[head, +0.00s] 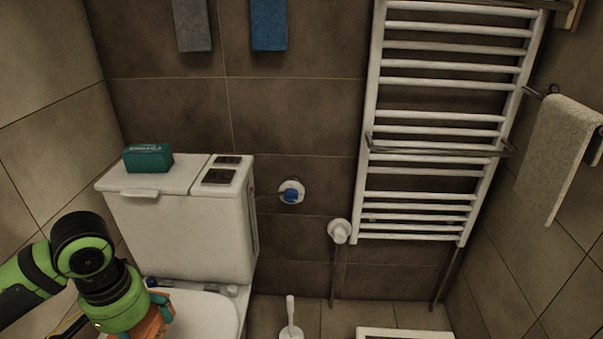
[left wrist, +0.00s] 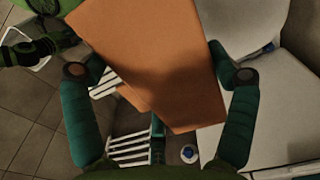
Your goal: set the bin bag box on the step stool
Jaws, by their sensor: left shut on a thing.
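The bin bag box appears to be the orange box (left wrist: 150,60) in the left wrist view, held between the two fingers of my left gripper (left wrist: 162,73). In the head view the orange box (head: 156,322) shows partly at the lower left, beneath my left gripper (head: 148,300) and in front of the toilet. My left gripper is shut on it. A white edge of what may be the step stool (head: 404,333) shows at the bottom of the head view, mostly cut off.
The toilet cistern (head: 180,235) carries a teal box (head: 148,157) on its lid. A toilet brush (head: 291,320) stands on the floor right of the toilet. A white towel radiator (head: 440,120) and a hanging towel (head: 560,150) are at the right. Some tiled floor (head: 340,315) is clear.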

